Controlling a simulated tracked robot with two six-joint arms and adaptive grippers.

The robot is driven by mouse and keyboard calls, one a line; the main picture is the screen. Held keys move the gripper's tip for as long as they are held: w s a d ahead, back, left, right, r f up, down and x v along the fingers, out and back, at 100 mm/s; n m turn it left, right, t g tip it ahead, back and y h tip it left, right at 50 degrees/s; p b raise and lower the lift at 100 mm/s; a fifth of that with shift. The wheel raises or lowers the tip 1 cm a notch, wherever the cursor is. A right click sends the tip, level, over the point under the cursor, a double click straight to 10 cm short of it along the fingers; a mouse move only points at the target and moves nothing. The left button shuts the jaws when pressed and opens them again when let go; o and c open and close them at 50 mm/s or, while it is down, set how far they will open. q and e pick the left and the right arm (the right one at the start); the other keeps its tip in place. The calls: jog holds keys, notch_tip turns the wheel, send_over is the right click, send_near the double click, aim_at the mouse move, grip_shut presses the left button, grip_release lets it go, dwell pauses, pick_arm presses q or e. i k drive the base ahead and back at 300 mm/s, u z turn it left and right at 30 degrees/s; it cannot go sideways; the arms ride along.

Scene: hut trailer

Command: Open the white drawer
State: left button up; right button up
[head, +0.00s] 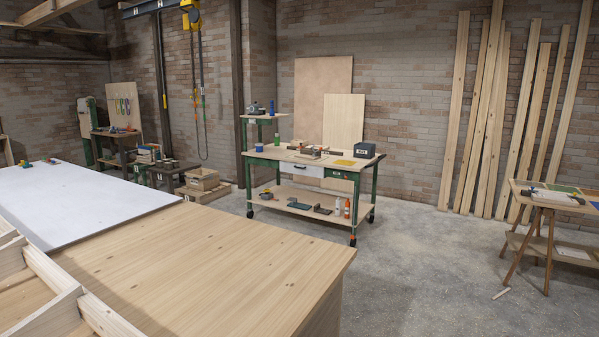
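The white drawer (301,169) sits under the top of a green-framed wheeled workbench (262,154) in the middle distance. Its front looks flush with the bench, so it appears closed. A dark green drawer or panel (342,174) is to its right. No handle can be made out at this size. Neither of my grippers shows in the head view.
A large wooden worktable (215,255) with a pale grey sheet (85,195) fills the left foreground. Open concrete floor (420,270) lies right of it, in front of the workbench. A trestle table (545,205) stands at the right. Crates (203,181) sit left of the workbench.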

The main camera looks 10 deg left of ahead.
aim_at(305, 170)
jog(key=z, duration=0.4)
jog(key=i, duration=6.75)
jog(key=u, duration=1.35)
